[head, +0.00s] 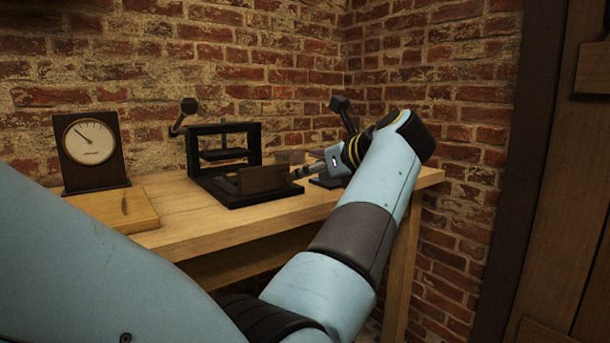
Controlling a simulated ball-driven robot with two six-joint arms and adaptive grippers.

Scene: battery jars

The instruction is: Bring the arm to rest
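My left arm comes in from the left, bends at the bottom and reaches up to the right. Its wrist turns back left over the right part of the wooden table (176,204). My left gripper (298,174) points left, with its fingertips beside the right end of a dark brown block (262,180). The fingers are small and seen from the side. I cannot tell whether they are open or shut, or whether they touch the block. My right gripper is not in view.
A black frame device with a lever (192,160) stands behind the brown block. A second dark lever (343,112) rises behind my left wrist. A dial gauge (92,150) stands at the left, near a wooden board (112,210). Brick walls (250,50) close off the back and right.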

